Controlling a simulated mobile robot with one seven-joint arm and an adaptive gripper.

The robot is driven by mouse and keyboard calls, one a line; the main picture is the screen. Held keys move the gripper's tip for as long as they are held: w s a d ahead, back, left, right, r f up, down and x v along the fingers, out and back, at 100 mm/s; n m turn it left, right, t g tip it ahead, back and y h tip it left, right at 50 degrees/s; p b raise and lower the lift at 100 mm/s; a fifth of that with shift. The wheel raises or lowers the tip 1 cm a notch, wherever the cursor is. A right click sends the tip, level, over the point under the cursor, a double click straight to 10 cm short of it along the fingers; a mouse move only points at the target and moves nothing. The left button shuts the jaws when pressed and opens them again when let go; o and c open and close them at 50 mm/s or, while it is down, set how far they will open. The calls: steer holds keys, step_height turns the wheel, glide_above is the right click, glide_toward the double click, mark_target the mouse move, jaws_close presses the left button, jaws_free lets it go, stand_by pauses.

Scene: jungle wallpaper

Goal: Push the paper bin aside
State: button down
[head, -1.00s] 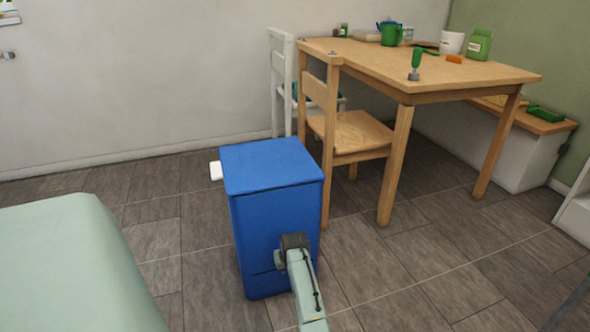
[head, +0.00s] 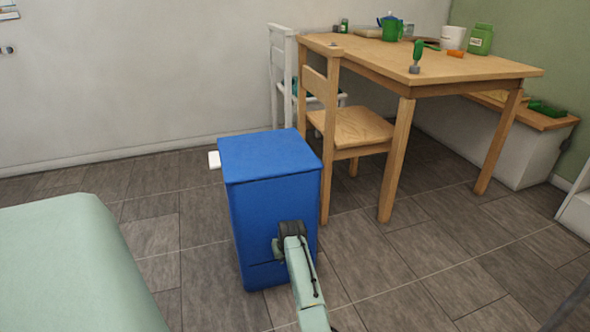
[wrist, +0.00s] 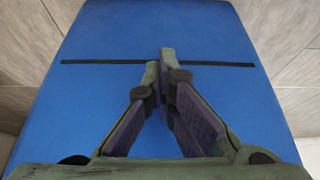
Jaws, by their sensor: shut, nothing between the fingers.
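The paper bin (head: 262,190) is a tall blue box with a flat lid, upright on the floor in the middle of the head view. A white tab (head: 214,160) sticks out at its left side near the top. My gripper (head: 280,250) is at the lower part of the bin's front face, on its right half. In the wrist view my gripper (wrist: 160,60) has its fingers together with nothing between them, and the bin's blue face (wrist: 110,35) fills most of the picture, with a dark horizontal line across it. Whether the fingertips touch the face is hard to tell.
A wooden chair (head: 350,128) and a wooden table (head: 450,75) with several items stand behind and right of the bin. A white chair (head: 281,80) is behind it. A pale green rounded surface (head: 75,260) is at the lower left. Floor is clear at right front (head: 420,275).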

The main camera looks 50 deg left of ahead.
steer(key=shift+w+a+b, duration=0.2)
steer(key=shift+a+b, duration=0.35)
steer(key=shift+b, duration=0.3)
steer(key=shift+w+a+b, duration=0.2)
steer(key=shift+a+b, duration=0.35)
steer(key=shift+b, duration=0.3)
steer(key=shift+w+a+b, duration=0.3)
steer(key=shift+a+b, duration=0.35)
steer(key=shift+b, duration=0.6)
steer(key=shift+a+r, duration=0.1)
steer(key=shift+a, duration=0.05)
steer(key=shift+w+a+b, duration=0.1)
steer(key=shift+a+b, duration=0.1)
steer(key=shift+b, duration=0.55)
steer(key=shift+w+a+b, duration=0.3)
steer(key=shift+a+b, duration=0.25)
steer(key=shift+b, duration=0.85)
steer(key=shift+r+p, duration=0.1)
steer(key=shift+p, duration=0.3)
steer(key=shift+s+d+r+p, duration=0.15)
steer(key=shift+d+r+p, duration=0.15)
steer(key=shift+p, duration=0.55)
steer(key=shift+s+d+r+p, duration=0.1)
steer(key=shift+d+r+p, duration=0.15)
steer(key=shift+p, duration=0.5)
